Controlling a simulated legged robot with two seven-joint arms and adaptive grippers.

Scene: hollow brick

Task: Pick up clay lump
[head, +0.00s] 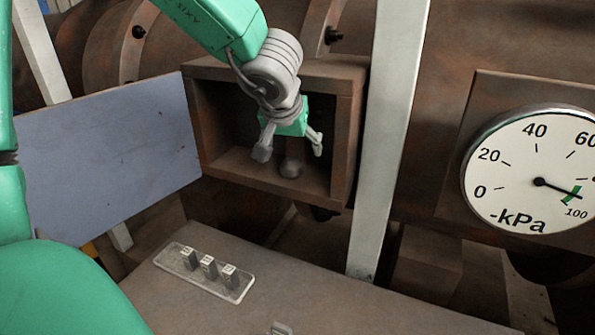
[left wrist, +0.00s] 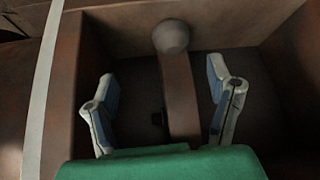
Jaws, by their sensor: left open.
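A round, dull grey-brown lump (head: 291,169) shows low inside the open brown box (head: 262,186). It looks like the clay lump, but I cannot tell for sure. In the left wrist view the lump (left wrist: 171,36) is at the top middle, at the far end of a brown bar (left wrist: 180,100). My left gripper (head: 290,151) reaches into the box from above, its fingers spread and empty. In the left wrist view the gripper (left wrist: 161,78) has one finger each side of the bar, with gaps, and the lump lies beyond the fingertips. My right gripper is not in view.
The box walls stand close around my left gripper. A blue-grey door (head: 110,165) hangs open at the left. A pale upright post (head: 392,140) stands right of the box, then a pressure gauge (head: 535,170). Below is a panel (head: 330,290) with several small switches on a plate (head: 205,272).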

